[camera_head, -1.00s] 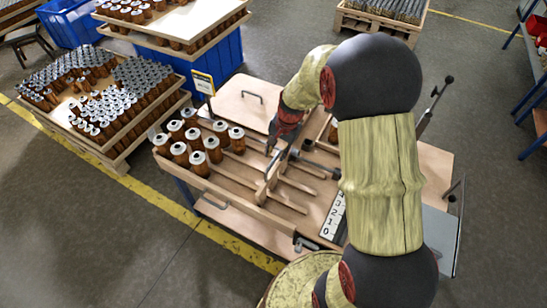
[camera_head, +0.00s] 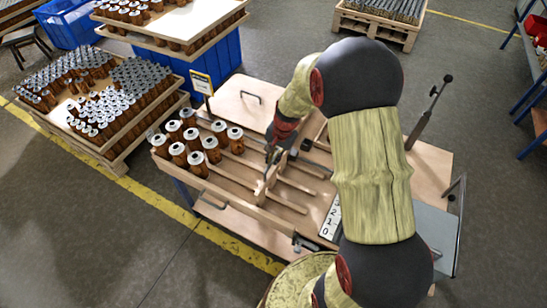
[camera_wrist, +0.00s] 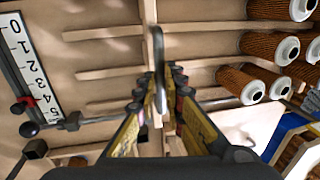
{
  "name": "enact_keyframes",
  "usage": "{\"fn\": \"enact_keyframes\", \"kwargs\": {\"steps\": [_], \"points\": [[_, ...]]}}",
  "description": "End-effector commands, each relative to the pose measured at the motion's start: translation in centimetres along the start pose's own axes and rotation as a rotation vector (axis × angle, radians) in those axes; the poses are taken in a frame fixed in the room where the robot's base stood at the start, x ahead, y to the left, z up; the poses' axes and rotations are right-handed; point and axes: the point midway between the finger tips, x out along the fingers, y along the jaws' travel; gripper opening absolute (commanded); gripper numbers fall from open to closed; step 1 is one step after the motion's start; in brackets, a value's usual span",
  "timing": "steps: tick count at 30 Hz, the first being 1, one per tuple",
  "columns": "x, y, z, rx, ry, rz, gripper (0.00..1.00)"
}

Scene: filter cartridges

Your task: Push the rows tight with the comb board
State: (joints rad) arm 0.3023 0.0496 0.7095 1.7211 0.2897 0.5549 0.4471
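Filter cartridges (camera_head: 197,160) with brown pleated bodies and pale caps stand in rows at the left end of a wooden tray with lanes between slats. In the wrist view cartridges (camera_wrist: 268,46) show at the right, with bare lane between them and the board. The comb board (camera_head: 265,185) stands upright across the lanes, right of the cartridges and apart from them. My gripper (camera_head: 274,152) is above it; in the wrist view its fingers (camera_wrist: 160,100) close around the board's grey handle (camera_wrist: 158,50). The fingertip contact is partly hidden.
A numbered scale (camera_head: 331,217) lies on the tray's right part, beside dark rods and knobs. A wooden lid (camera_head: 240,105) with a handle lies behind the lanes. A pallet of many cartridges (camera_head: 115,138) stands at left. A post (camera_head: 427,115) rises at right.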

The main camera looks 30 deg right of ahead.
Motion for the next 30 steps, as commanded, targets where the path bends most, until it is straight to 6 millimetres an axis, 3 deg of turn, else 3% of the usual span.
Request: {"fn": "enact_keyframes", "kwargs": {"steps": [4, 25, 30], "points": [[0.0, 0.0, 0.0, 0.0, 0.0, 0.0, 0.0], [0.0, 0.0, 0.0, 0.0, 0.0, 0.0, 0.0], [0.2, -1.1, 0.0, -0.003, -0.001, 0.0, 0.0]]}}
